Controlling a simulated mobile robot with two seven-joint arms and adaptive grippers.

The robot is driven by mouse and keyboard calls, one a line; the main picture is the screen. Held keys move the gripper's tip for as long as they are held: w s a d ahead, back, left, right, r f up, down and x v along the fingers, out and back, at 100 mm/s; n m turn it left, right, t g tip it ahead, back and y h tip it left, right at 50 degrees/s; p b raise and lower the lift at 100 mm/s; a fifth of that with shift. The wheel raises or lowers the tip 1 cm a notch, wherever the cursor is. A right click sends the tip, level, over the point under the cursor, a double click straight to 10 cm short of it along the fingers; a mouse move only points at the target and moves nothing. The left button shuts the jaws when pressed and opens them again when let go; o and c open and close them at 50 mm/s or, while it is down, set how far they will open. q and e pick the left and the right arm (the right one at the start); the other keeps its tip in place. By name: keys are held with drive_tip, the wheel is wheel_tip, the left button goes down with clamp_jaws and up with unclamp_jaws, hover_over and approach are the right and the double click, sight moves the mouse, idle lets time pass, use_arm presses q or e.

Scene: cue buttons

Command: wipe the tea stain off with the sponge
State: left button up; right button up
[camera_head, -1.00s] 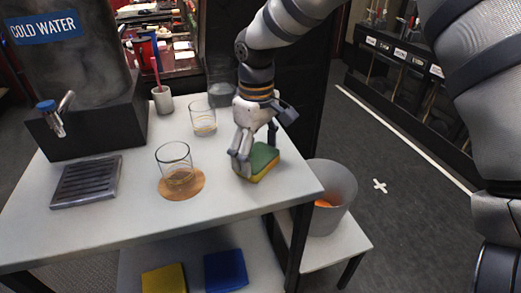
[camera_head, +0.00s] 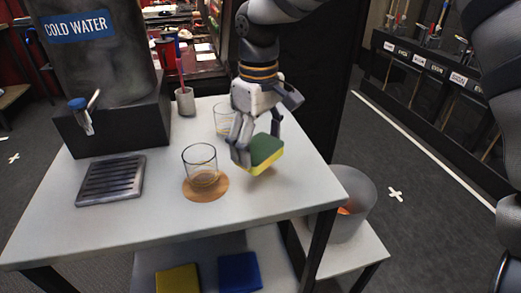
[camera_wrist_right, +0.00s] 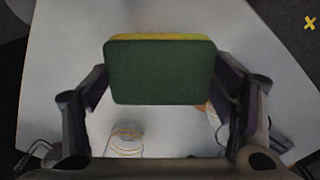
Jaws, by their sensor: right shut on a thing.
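The sponge (camera_head: 264,152), green on top and yellow below, is between the fingers of my right gripper (camera_head: 256,150). The gripper is shut on it, over the right part of the white table (camera_head: 130,225). In the right wrist view the sponge (camera_wrist_right: 160,72) spans between both fingers, green face toward the camera. In the head view it looks tilted and slightly above the tabletop. A faint brownish mark (camera_head: 270,171) shows on the table just below it; most of any stain there is hidden. My left gripper is out of view.
A glass (camera_head: 200,165) stands on a round brown coaster (camera_head: 204,190) left of the sponge. Another glass (camera_head: 222,118) stands behind the gripper. A drip tray (camera_head: 111,180), water dispenser (camera_head: 108,90) and cup (camera_head: 185,101) are left. A grey bin (camera_head: 350,210) stands beyond the right edge.

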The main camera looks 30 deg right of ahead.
drive_tip(key=shift+r, duration=1.7)
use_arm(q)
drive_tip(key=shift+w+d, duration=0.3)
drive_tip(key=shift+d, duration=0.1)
